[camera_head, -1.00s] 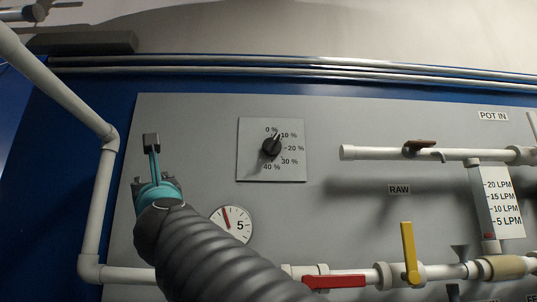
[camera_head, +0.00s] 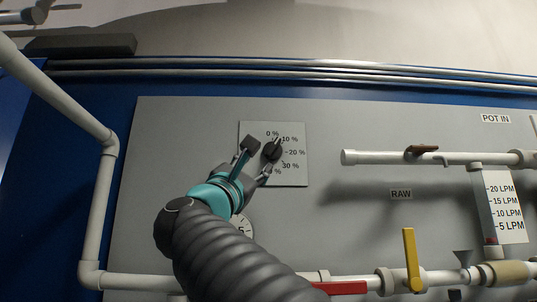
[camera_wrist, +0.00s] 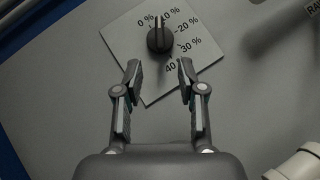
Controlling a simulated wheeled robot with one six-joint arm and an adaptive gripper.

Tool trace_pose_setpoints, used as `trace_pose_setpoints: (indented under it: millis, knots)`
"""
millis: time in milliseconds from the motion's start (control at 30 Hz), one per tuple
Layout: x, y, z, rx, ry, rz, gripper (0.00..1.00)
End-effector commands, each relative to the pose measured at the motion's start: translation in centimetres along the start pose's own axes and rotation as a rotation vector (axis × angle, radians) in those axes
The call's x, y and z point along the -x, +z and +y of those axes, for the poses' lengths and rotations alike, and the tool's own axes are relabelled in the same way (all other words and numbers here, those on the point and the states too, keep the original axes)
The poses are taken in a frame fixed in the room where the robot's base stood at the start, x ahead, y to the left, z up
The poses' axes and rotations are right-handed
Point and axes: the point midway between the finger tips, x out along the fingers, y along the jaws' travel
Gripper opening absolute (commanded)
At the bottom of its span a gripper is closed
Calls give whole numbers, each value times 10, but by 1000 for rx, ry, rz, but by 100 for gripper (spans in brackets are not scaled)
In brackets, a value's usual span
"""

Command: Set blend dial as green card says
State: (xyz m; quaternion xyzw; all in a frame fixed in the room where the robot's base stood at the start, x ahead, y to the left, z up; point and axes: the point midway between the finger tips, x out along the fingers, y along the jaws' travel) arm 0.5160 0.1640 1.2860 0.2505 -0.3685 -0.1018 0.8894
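The blend dial is a black knob (camera_head: 272,151) on a white square plate (camera_head: 295,177) marked 0 % to 40 %. Its pointer is turned up and right, near the 10 % mark. In the wrist view the knob (camera_wrist: 159,40) lies just beyond the fingertips, roughly centred between them, with its pointer close to the 10 % label. My gripper (camera_head: 259,158) is open and empty, at the plate's lower left side in the head view. In the wrist view my gripper (camera_wrist: 160,76) has its fingers spread apart, not around the knob. No green card is in view.
A grey panel (camera_head: 180,140) backs the dial. A yellow-handled valve (camera_head: 411,260), a red handle (camera_head: 342,288) and white pipes (camera_head: 380,157) lie to the right. A white pipe (camera_head: 97,205) runs at left.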

Motion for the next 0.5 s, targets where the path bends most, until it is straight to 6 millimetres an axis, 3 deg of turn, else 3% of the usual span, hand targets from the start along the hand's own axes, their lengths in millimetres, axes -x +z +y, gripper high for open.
trace_pose_setpoints:
  millis: [200,500]
  knots:
    - [-46,2,2,3,-1,-1,40]
    - [-88,2,1,2,0,0,40]
